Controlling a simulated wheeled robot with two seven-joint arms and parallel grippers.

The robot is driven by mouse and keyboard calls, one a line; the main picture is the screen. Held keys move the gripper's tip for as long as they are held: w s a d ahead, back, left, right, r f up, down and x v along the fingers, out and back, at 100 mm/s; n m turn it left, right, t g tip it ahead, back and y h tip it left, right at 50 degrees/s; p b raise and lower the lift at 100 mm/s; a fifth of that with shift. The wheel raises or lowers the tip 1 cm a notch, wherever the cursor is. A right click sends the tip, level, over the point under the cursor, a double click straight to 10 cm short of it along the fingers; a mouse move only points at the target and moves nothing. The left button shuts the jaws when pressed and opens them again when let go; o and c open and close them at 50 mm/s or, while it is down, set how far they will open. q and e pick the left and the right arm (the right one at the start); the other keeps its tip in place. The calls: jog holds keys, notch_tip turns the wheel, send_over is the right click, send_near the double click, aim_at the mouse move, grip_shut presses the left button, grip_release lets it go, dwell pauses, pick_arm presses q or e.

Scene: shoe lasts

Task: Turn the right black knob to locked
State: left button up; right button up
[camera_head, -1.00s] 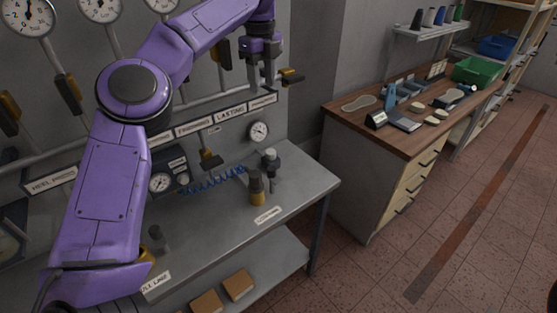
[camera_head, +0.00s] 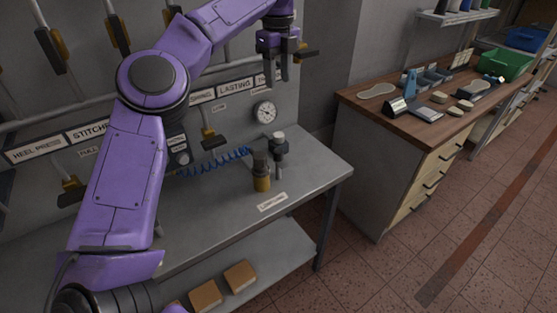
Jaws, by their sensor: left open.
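The right black knob (camera_head: 261,163) stands upright on the grey bench, with a yellow-brown collar below its dark top. A small white label (camera_head: 272,202) lies in front of it. Its locked or unlocked setting cannot be read. My left gripper (camera_head: 276,79) is open and empty, its fingers pointing down, high above the knob near the wall panel. The knob stands clear below it. The other black knob on the bench is hidden behind my left arm. My right gripper is not in view.
A dark fitting with a pale top (camera_head: 280,153) stands close beside the knob. A blue coiled hose (camera_head: 215,163) runs behind it. A black-and-yellow valve handle (camera_head: 306,54) is right of the gripper. A wooden-topped cabinet (camera_head: 370,105) stands to the right. The bench's front right is clear.

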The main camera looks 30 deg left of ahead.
pick_arm(q)
jog(key=b, duration=1.2)
send_over(278, 151)
notch_tip(278, 151, down, 14)
notch_tip(278, 151, down, 9)
jog(key=b, duration=0.2)
jog(key=shift+w+a+f+b, duration=0.1)
jog(key=shift+f+b, duration=0.1)
jog(key=shift+b, duration=0.1)
jog(key=shift+f, duration=0.5)
jog(key=c, duration=0.8)
